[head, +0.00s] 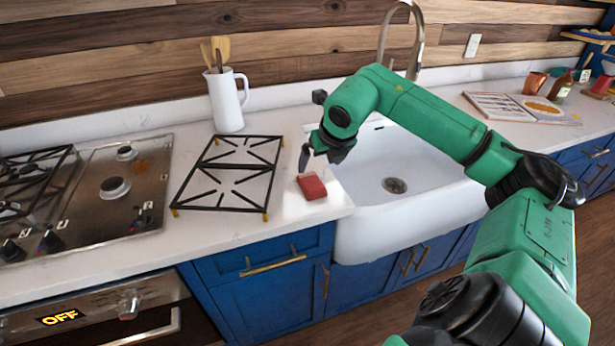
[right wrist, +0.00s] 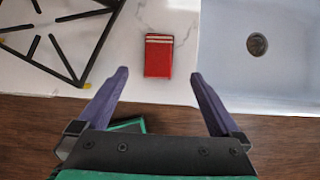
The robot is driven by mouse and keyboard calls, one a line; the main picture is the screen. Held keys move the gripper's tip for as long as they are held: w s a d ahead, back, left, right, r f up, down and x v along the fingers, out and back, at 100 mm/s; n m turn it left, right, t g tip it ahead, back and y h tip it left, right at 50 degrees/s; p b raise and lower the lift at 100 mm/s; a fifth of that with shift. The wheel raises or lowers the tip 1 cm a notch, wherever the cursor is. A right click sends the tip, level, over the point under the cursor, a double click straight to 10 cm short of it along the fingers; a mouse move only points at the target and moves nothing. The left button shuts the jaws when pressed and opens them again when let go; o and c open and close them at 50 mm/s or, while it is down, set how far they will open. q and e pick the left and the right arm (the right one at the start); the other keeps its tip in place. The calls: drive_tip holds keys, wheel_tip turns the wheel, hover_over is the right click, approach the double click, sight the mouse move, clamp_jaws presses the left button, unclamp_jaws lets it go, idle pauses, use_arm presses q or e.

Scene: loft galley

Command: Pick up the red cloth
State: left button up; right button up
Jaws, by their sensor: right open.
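The red cloth (head: 311,187) is a small folded block lying on the white counter, just left of the sink. In the right wrist view the red cloth (right wrist: 158,56) shows pale stripes at its far end and lies ahead of the fingertips, roughly midway between them. My right gripper (head: 318,153) is above the counter close to the cloth. In the right wrist view my right gripper (right wrist: 158,72) has its two fingers wide apart with nothing between them, and no contact with the cloth shows. My left gripper is not in view.
A black burner grate (head: 228,174) lies on the counter left of the cloth. The white sink (head: 375,205) is directly right, with a curved faucet (head: 419,40) behind. A white pitcher (head: 227,100) with utensils stands at the back. The stove (head: 95,190) is at left.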

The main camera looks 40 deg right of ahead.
sight(312, 181)
drive_tip(key=p+x, duration=0.2)
drive_tip(key=x, duration=0.3)
drive_tip(key=shift+s+f, duration=0.1)
drive_tip(key=shift+s, duration=0.1)
drive_tip(key=p+x, duration=0.2)
drive_tip(key=x, duration=0.3)
drive_tip(key=shift+w+a+f+p, duration=0.1)
drive_tip(key=shift+w+f+p, duration=0.05)
drive_tip(key=shift+f+p, duration=0.15)
drive_tip(key=shift+f, duration=0.2)
drive_tip(key=shift+w, duration=0.1)
drive_tip(key=shift+c, duration=0.9)
drive_tip(key=c, duration=1.1)
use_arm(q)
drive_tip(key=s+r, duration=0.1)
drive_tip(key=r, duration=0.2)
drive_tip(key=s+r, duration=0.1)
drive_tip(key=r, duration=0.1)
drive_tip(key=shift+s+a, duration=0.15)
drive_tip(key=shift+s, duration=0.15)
